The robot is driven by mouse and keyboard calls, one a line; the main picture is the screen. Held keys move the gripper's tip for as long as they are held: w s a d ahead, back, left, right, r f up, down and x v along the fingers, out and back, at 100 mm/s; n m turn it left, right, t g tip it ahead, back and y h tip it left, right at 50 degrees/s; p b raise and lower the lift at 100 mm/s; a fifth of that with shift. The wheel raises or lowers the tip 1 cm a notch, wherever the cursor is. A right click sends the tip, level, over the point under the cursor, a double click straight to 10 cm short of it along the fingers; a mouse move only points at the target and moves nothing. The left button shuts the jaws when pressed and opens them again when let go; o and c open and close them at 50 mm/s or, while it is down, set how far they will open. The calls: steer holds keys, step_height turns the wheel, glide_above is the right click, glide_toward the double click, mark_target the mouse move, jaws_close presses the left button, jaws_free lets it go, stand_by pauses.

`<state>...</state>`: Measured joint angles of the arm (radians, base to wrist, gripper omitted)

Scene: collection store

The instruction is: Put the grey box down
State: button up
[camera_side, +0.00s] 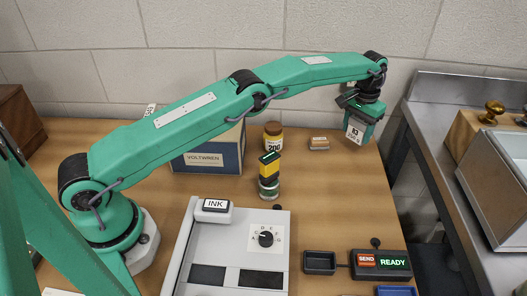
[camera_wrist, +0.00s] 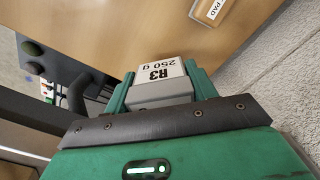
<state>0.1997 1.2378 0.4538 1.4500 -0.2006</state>
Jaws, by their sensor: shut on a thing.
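The grey box (camera_side: 354,132), with a white label reading R3 250 g, is held in my gripper (camera_side: 362,126) near the back right corner of the wooden table (camera_side: 345,200). In the wrist view the grey box (camera_wrist: 160,88) sits between the two green fingers of my gripper (camera_wrist: 163,92), which are shut on its sides. Its label face shows there. Whether its underside touches the table or hangs above it is hard to tell.
A small block labelled PAD (camera_side: 319,143) lies left of the grey box. A 200 jar (camera_side: 273,136), a coloured stack (camera_side: 269,178) and the Voltwren box (camera_side: 207,158) stand further left. The wall is close behind. A steel bench (camera_side: 425,110) is at right. The table's right middle is clear.

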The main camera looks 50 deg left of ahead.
mark_target(359, 120)
steer(key=shift+w+a+f, duration=0.1)
steer(key=shift+f, duration=2)
steer(key=shift+f, duration=0.1)
steer(key=o, duration=1.2)
steer(key=shift+o, duration=0.2)
steer(key=shift+r, duration=3.85)
